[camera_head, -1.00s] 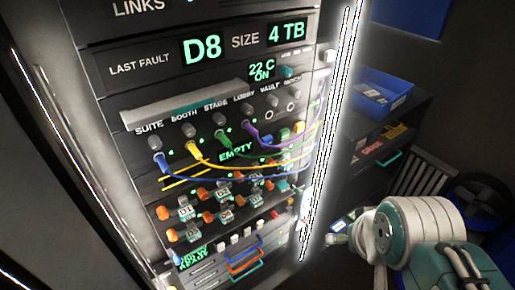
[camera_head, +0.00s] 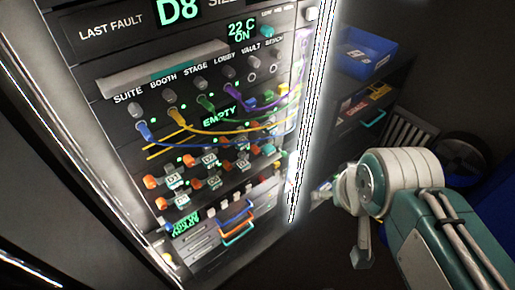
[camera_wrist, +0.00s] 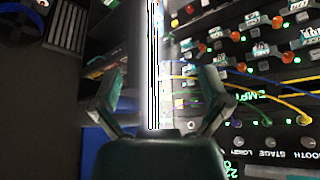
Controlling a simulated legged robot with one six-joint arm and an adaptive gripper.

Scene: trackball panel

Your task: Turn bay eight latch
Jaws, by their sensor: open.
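The drive bays sit in two rows low on the rack. Each has a small label and an orange latch knob, such as the upper-left latch (camera_head: 150,183) and the lower-left latch (camera_head: 161,203). Labels are too small to tell which is bay eight. In the wrist view, turned about, orange latches (camera_wrist: 277,22) show at the upper right, beyond my fingers. My gripper (camera_wrist: 158,98) is open and empty, its two dark green fingers spread on either side of the rack's bright edge strip. It touches no latch.
The bright vertical edge strip (camera_head: 313,120) stands between my arm and the bays. Above the bays, blue, yellow and purple cables (camera_head: 230,131) droop across the panel. Below are coloured handles (camera_head: 236,228). A shelf with a blue bin (camera_head: 366,52) stands at the right.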

